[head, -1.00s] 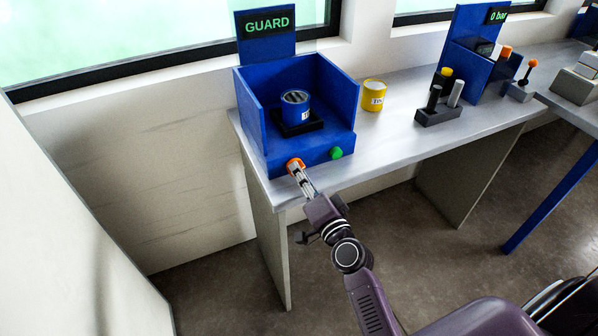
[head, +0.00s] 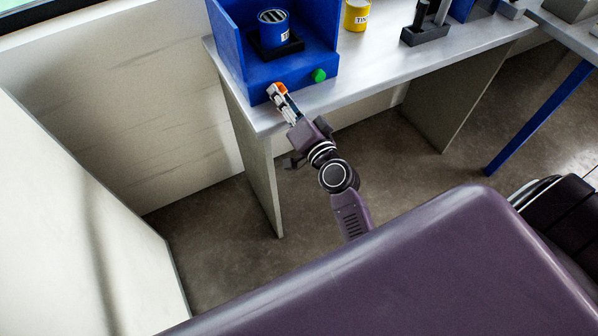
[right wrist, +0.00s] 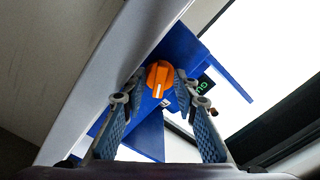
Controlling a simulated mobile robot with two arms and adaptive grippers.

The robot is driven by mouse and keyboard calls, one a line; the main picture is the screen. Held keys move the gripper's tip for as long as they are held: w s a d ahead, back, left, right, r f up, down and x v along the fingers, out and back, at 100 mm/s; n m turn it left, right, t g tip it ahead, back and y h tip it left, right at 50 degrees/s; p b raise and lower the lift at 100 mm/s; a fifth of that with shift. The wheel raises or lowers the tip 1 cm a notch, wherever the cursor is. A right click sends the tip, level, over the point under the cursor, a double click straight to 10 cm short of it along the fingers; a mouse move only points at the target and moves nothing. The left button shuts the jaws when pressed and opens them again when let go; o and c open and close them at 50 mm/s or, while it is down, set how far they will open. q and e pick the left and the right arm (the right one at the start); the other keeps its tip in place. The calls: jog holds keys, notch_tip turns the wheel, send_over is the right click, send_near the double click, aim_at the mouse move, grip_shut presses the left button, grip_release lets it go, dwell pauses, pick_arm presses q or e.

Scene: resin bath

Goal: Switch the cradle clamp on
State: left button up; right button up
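The blue clamp station (head: 262,82) stands at the left end of the grey bench. On its front are an orange knob (head: 282,87) and a green button (head: 319,75). A blue tin (head: 273,36) sits inside it on a black cradle (head: 291,47). My right gripper (head: 279,94) is at the orange knob and partly covers it. In the right wrist view the fingers are apart, one on each side of the knob (right wrist: 160,74), whose white line shows. Whether they touch it I cannot tell. My left gripper is not in view.
A yellow tin (head: 356,15) and a dark holder (head: 425,35) stand farther right on the bench (head: 370,62). The bench panel (head: 250,150) is below the station. A white wall or cabinet (head: 70,230) is at the left. Floor shows under the bench.

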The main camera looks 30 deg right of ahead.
jog(key=s+b, duration=0.1)
jog(key=s, duration=0.7)
jog(key=s+a+f+n+g+y, duration=0.45)
jog(key=a+f+n, duration=0.25)
jog(key=a, duration=0.2)
jog(key=s+d+f+n+g+h, duration=0.2)
jog(key=s+f+n+g, duration=0.2)
jog(key=s+f+g, duration=0.3)
jog(key=shift+s+f+p, duration=0.3)
jog(key=shift+s+f, duration=1.7)
jog(key=shift+s, duration=0.4)
jog(key=shift+g+h, duration=0.25)
jog(key=s+d+f+g+h, duration=0.1)
jog(key=s+f, duration=0.2)
jog(key=f, duration=0.9)
jog(key=s+d+f+g, duration=0.15)
jog(key=s+f, duration=0.25)
jog(key=f, duration=0.8)
jog(key=s+d+f+g, duration=0.1)
jog(key=s+d+f, duration=0.1)
jog(key=s+f, duration=0.6)
jog(key=s+d+f+n+g+h, duration=0.1)
jog(key=s+d+f, duration=0.2)
jog(key=s+f, duration=0.4)
jog(key=s, duration=0.4)
jog(key=shift+s+d+f+h, duration=0.15)
jog(key=shift+s+f+h, duration=0.15)
jog(key=shift+s+f, duration=0.1)
